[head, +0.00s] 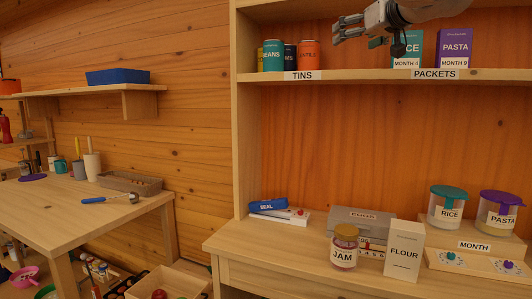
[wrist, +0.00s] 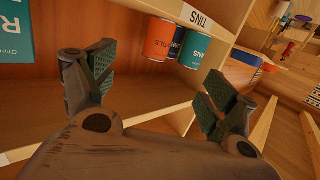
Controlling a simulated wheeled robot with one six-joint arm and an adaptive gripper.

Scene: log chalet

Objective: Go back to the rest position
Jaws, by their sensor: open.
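My gripper (head: 362,32) is at the top of the head view, in front of the upper shelf (head: 350,75), between the tins and the packets. In the wrist view its two fingers (wrist: 152,88) are spread wide with nothing between them. On the shelf left of it stand the beans tin (head: 273,56), a dark blue tin (head: 290,57) and the orange lentils tin (head: 308,56). Right of it stand the teal rice packet (head: 408,50), partly behind my wrist, and the purple pasta packet (head: 455,48). The wrist view shows the tins tilted beyond the fingers.
The lower counter holds a jam jar (head: 344,247), a flour box (head: 404,250), an eggs box (head: 362,220), a rice jar (head: 446,207) and a pasta jar (head: 497,213). A blue tray (head: 118,76) sits on the left wall shelf.

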